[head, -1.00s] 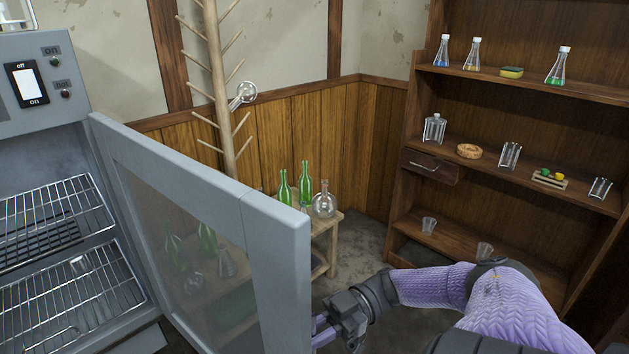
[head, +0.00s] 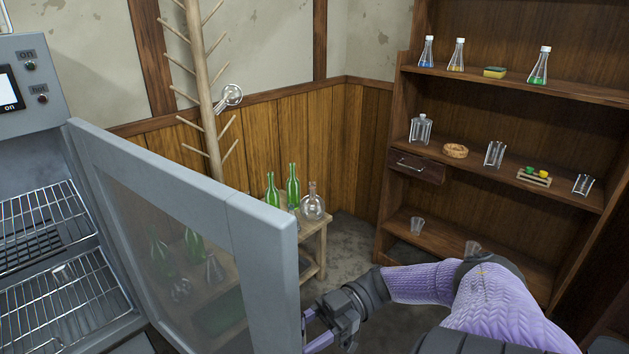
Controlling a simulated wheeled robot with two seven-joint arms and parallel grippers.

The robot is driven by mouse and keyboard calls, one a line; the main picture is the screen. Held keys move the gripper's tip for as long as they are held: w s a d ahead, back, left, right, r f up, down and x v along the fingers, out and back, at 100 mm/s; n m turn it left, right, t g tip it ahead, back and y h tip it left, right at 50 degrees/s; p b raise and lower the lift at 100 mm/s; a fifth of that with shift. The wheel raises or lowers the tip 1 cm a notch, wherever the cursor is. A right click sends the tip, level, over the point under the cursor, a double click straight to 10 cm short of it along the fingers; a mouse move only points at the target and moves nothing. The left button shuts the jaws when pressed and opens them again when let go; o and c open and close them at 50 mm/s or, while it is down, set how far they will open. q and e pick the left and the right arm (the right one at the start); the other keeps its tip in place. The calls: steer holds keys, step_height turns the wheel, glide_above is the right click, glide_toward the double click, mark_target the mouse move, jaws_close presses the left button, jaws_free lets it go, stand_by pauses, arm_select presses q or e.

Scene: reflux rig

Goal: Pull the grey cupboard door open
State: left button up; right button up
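The grey cupboard door (head: 262,245) stands swung well open, with a glass pane in its frame. The grey cupboard (head: 40,110) is at the left, its inside with wire racks (head: 45,220) exposed. My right gripper (head: 312,335) is low in the middle, beside the door's free edge. Its purple fingers are partly hidden and cut off by the picture's lower edge, so I cannot tell whether they touch the door or how far apart they are. My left gripper is not in view.
A small wooden table (head: 318,232) with green bottles (head: 293,187) and a round flask (head: 312,205) stands behind the door. A wooden shelf (head: 440,240) with glassware stands at the right. A wooden drying rack (head: 205,100) is at the back. Some floor (head: 360,245) between is clear.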

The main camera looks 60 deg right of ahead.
arm_select(q)
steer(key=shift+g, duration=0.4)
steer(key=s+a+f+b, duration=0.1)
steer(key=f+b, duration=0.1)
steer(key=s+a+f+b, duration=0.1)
steer(key=b, duration=0.1)
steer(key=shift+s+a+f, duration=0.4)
arm_select(e)
steer(key=v, duration=0.9)
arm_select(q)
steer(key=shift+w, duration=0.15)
arm_select(e)
steer(key=shift+d+f, duration=0.1)
